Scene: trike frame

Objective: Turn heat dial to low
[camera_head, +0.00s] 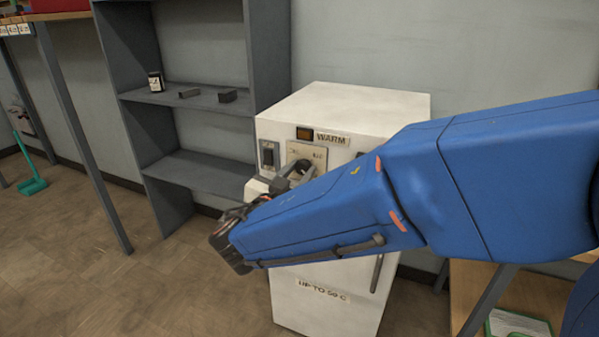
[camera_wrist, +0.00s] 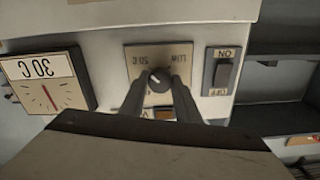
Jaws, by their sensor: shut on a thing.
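The heat dial (camera_wrist: 158,80) is a dark round knob on a beige plate (camera_wrist: 180,52) marked LOW and 50 C. The plate shows upside down in the wrist view, LOW at its right and 50 C at its left. A small pale mark shows on the knob, but its exact setting is hard to read. My gripper (camera_wrist: 159,88) is shut on the knob, one finger on each side. In the head view, my gripper (camera_head: 296,172) is at the front of the white cabinet (camera_head: 350,102); my blue arm hides part of the front.
A rocker switch (camera_wrist: 222,72) marked ON and OFF is beside the dial plate. A 30 C gauge (camera_wrist: 45,84) with a red needle is on the other side. An amber lamp (camera_head: 304,133) sits by the WARM label.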

